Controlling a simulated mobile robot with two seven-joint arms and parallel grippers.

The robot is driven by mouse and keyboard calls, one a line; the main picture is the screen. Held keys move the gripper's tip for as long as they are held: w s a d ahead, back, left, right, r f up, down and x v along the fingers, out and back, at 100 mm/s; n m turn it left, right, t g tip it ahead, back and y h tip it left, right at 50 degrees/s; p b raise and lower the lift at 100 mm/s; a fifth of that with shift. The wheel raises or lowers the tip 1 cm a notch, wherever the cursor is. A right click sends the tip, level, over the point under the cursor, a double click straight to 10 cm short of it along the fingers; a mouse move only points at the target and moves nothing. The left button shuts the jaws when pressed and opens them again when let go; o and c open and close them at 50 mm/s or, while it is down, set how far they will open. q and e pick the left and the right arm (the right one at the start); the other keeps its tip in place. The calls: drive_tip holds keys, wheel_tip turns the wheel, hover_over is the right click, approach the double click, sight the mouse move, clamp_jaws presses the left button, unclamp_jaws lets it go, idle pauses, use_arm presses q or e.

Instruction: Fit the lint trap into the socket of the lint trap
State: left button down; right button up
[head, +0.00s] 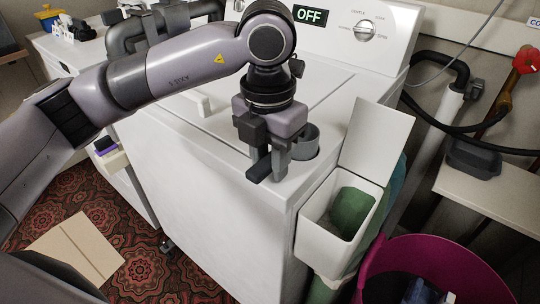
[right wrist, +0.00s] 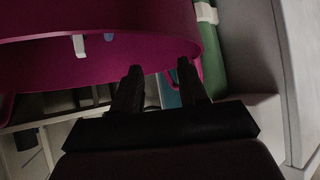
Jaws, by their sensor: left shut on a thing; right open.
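My left gripper (head: 268,172) points down over the right front corner of the white machine's top. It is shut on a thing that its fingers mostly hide. A grey rounded piece (head: 308,138), which looks like the lint trap, shows just right of the fingers, at the machine's top corner. I cannot tell where the trap ends and its socket begins, or how deep it sits. My right gripper (right wrist: 159,72) is open and empty in the right wrist view, with its fingertips close to a magenta tub (right wrist: 120,48).
The white machine (head: 215,185) has a panel reading OFF. A white bin (head: 321,241) with a raised lid (head: 377,140) and green stuff inside hangs on its right side. The magenta tub (head: 435,250) stands at the lower right. A cardboard piece (head: 75,250) lies on the patterned carpet.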

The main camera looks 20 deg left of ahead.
idle(0.4)
use_arm(q)
drive_tip(key=c, duration=0.7)
unclamp_jaws()
drive_tip(key=shift+c, duration=0.2)
drive_tip(key=shift+s+r, duration=0.1)
drive_tip(key=shift+r, duration=3.45)
